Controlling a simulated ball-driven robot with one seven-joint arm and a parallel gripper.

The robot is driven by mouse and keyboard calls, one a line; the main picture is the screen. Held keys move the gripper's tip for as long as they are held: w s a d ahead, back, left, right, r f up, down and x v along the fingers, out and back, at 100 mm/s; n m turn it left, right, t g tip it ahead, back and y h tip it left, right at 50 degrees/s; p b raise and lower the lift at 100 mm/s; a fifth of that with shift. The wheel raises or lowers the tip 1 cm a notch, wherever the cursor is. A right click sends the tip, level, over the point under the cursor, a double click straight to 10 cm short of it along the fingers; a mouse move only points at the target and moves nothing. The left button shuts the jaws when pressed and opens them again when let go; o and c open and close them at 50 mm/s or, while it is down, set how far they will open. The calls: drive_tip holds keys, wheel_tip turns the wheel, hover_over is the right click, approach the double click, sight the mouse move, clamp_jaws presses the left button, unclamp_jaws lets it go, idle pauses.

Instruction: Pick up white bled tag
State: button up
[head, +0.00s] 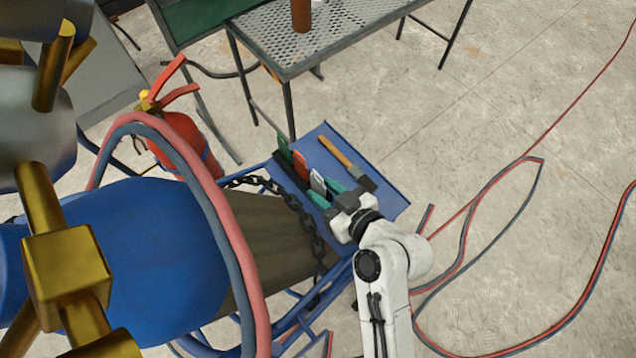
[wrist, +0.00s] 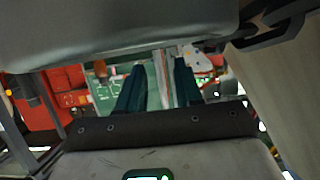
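The white tag (head: 318,182) stands upright in a row of coloured tags in a dark holder (head: 291,178) on the blue cart shelf. My gripper (head: 327,192) reaches over the shelf from the lower right, its teal fingertips close beside the white tag. In the wrist view the two dark teal fingers (wrist: 158,88) are apart. A pale upright strip (wrist: 164,78) shows between them, nearer the right finger; I cannot tell whether it is the white tag or whether it touches a finger.
A green tag (head: 284,150) and an orange-red tag (head: 300,166) stand beside the white one. A chain (head: 300,212) and a blue cylinder (head: 150,245) with hoses are at left. A perforated table (head: 350,25) stands behind.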

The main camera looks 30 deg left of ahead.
drive_tip(key=shift+w+a+f, duration=0.2)
drive_tip(key=shift+a+f, duration=0.05)
drive_tip(key=shift+a, duration=0.25)
clamp_jaws()
